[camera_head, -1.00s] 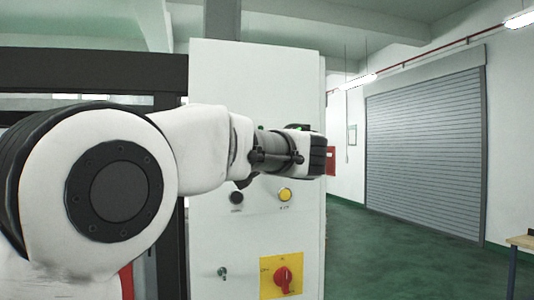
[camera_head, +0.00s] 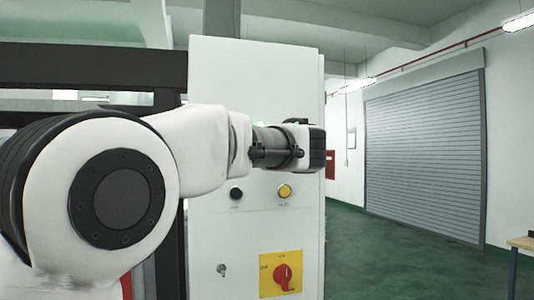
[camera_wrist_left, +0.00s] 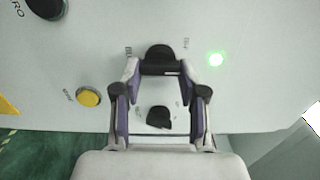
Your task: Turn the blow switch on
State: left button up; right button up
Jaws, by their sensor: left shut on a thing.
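The white control cabinet (camera_head: 255,80) stands in front of me. In the left wrist view, my left gripper (camera_wrist_left: 160,70) is at its panel, with its two fingers shut on a black switch knob (camera_wrist_left: 159,53). A second black knob (camera_wrist_left: 158,117) shows between the fingers, nearer the camera, apart from the fingertips. In the head view, my left gripper (camera_head: 316,148) hides the upper panel and the held knob. A green lamp (camera_wrist_left: 216,59) is lit beside the gripper. My right gripper is in neither view.
Lower on the panel are a black button (camera_head: 236,192), a yellow button (camera_head: 284,191), a key lock (camera_head: 222,269) and a red rotary switch (camera_head: 283,277) on a yellow plate. A table (camera_head: 522,242) stands at far right. Green floor is clear before the shutter.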

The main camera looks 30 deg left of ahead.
pick_arm(q)
jog(key=m, duration=0.5)
jog(key=shift+s+r+m, duration=0.1)
jog(key=shift+r+m, duration=0.1)
jog(key=shift+m, duration=0.1)
dwell(0.5)
jog(key=o, duration=1.1)
jog(key=shift+a, duration=0.1)
jog(key=shift+o, duration=0.2)
jog(key=shift+w+a+f, duration=0.15)
jog(key=shift+w+f, duration=0.05)
jog(key=shift+f, duration=0.05)
jog(key=shift+r, duration=0.1)
